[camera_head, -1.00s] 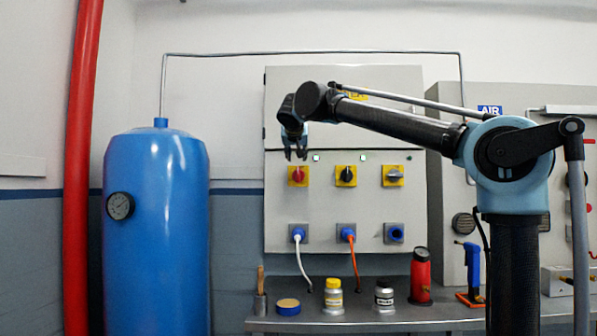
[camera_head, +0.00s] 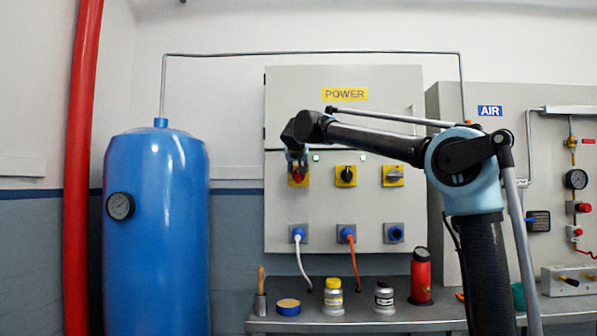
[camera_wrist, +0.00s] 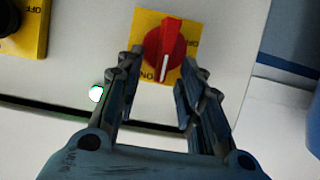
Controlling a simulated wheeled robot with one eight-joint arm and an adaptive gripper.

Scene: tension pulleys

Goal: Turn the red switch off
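The red switch (camera_wrist: 165,50) is a round red knob with a white pointer line on a yellow plate (camera_wrist: 143,20) lettered "ON" in the wrist view. Its pointer lies near the "ON" lettering. In the head view the red switch (camera_head: 298,178) is the leftmost of three switches on the grey power cabinet (camera_head: 340,215), partly covered by my gripper (camera_head: 298,168). In the wrist view my gripper (camera_wrist: 160,82) is open, its two fingers apart on either side of the knob's near end. Whether the fingers touch the knob cannot be told.
A lit indicator (camera_wrist: 97,92) is close to my finger. Sockets with a white cable (camera_head: 304,265) and an orange cable (camera_head: 355,265) are below.

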